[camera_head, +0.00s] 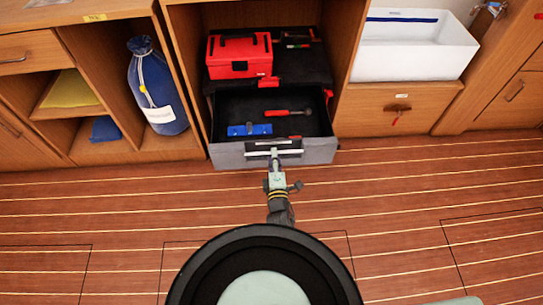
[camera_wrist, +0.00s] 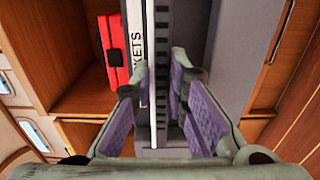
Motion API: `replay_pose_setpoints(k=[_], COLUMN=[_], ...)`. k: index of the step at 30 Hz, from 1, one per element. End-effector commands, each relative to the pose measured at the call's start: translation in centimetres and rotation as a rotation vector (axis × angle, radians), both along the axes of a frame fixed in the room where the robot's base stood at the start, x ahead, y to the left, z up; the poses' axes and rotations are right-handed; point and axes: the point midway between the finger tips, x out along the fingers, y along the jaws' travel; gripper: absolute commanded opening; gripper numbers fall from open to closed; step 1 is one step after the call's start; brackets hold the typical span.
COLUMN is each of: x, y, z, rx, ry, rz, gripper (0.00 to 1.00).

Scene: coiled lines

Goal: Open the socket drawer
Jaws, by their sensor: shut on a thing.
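The socket drawer (camera_head: 318,152) stands pulled out at the bottom of the middle cabinet, with its dark inside showing. A blue item (camera_head: 249,130) and a red-handled tool (camera_head: 288,112) lie in it. My gripper (camera_head: 274,162) is at the middle of the drawer's grey front, shut on the handle (camera_head: 290,152). In the wrist view my fingers (camera_wrist: 158,82) stand on either side of the handle strip, beside a white label (camera_wrist: 136,35) with the letters "KETS" showing. The fingertip contact is partly hidden.
A red toolbox (camera_head: 238,56) sits on the black surface above the drawer. A blue bag (camera_head: 156,90) stands in the left cubby. The striped wooden floor (camera_head: 410,215) before the cabinets is clear.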

Motion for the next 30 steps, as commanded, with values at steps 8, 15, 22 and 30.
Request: replay_pose_setpoints(k=[8, 15, 22, 30], x=[0.03, 0.03, 0.03, 0.03], y=[-0.11, -0.12, -0.12, -0.13], z=[0.1, 0.1, 0.08, 0.06], rx=[0.0, 0.0, 0.0, 0.0], ry=[-0.002, -0.002, -0.002, -0.001], rz=[0.001, 0.001, 0.0, 0.0], gripper=[0.0, 0.0, 0.28, 0.35])
